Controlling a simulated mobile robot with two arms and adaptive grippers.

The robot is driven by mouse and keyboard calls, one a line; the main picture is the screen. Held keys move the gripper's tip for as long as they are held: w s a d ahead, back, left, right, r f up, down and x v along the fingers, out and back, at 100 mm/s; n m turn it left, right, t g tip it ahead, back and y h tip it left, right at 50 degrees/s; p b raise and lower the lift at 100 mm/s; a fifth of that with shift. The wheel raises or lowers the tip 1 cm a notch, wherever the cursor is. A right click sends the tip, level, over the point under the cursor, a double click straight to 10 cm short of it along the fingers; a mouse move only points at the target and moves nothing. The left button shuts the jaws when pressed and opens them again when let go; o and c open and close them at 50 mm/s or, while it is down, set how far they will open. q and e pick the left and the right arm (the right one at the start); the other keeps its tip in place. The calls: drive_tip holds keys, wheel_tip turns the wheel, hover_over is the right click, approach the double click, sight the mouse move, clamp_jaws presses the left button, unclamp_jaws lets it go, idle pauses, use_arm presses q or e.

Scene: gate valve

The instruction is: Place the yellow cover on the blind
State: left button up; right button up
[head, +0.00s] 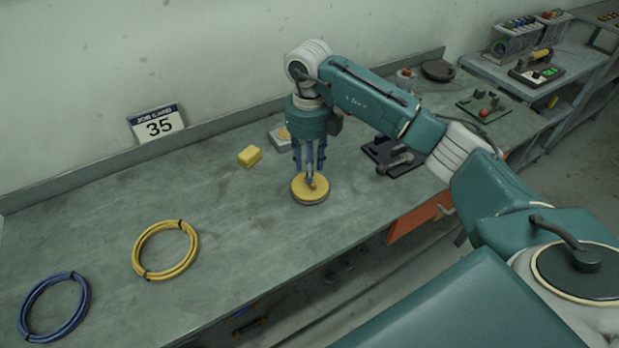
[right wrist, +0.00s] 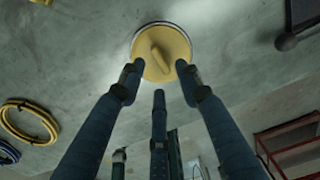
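The yellow cover (head: 298,192) is a round disc with a raised grip bar on top. It lies flat near the front edge of the workbench, and a pale grey rim shows around it in the right wrist view (right wrist: 152,38). Whether that rim is the blind under it, I cannot tell. My right gripper (head: 310,176) points down from above, directly over the cover. In the right wrist view its fingers (right wrist: 160,74) are spread apart near the grip bar, with no finger clearly pressing on it. My left gripper is not in view.
A yellow sponge-like block (head: 249,156) and a grey box lie left of my right gripper. A dark fixture (head: 393,154) stands to the right. Yellow (head: 165,250) and blue (head: 54,308) hose coils lie at left. A job card 35 (head: 157,124) stands at the back.

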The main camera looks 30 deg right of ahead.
wheel_tip(320, 180, up, 8)
drive_tip(key=b, duration=0.1)
drive_tip(key=shift+b, duration=0.3)
drive_tip(key=shift+f, duration=0.15)
